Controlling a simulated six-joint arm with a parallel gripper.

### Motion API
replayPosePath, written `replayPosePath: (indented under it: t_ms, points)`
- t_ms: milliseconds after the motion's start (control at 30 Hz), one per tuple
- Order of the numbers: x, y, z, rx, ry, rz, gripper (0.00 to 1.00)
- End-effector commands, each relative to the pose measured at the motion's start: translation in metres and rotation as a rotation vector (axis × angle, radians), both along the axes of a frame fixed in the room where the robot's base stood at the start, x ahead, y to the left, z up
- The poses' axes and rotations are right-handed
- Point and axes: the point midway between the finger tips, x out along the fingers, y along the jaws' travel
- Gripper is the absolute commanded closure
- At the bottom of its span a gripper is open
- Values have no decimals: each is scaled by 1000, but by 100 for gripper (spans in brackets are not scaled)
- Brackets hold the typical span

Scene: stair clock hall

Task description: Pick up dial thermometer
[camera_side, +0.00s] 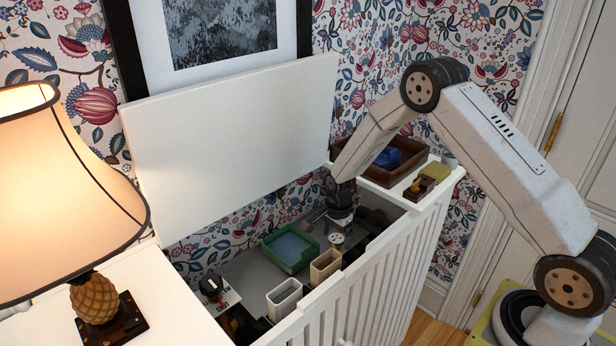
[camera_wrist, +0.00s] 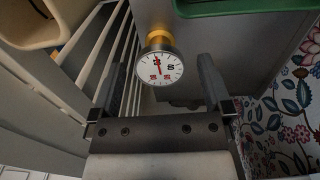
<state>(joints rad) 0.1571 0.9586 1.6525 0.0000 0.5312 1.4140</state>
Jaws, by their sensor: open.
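The dial thermometer (camera_side: 336,239) has a round white face and sits inside the open white cabinet, just below my gripper (camera_side: 335,218) in the side view. In the wrist view, the dial thermometer (camera_wrist: 160,69) shows a white face with a red needle, black ticks and a yellow-orange collar behind it. My gripper (camera_wrist: 161,66) is open, with one finger to each side of the dial in that view. The fingers look apart from it. How deep the fingers reach beside it, I cannot tell.
A green tray (camera_side: 268,248), a tan cup (camera_side: 325,267), a white cup (camera_side: 284,300) and a black-knobbed device (camera_side: 212,287) are also in the cabinet. The raised lid (camera_side: 235,130) stands behind; the slatted front (camera_side: 372,285) borders it. A lamp (camera_side: 65,190) stands left.

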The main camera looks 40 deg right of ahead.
Motion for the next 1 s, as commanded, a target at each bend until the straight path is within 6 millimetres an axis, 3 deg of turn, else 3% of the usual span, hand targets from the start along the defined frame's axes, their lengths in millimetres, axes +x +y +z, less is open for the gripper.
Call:
replayPosePath:
  t_ms: [300,867,900,1000]
  points:
    - [0,-1,-29,0,0,0,0]
    - [0,-1,-32,0,-1,0,0]
    - [0,-1,-32,0,-1,0,3]
    - [0,-1,-32,0,-1,0,35]
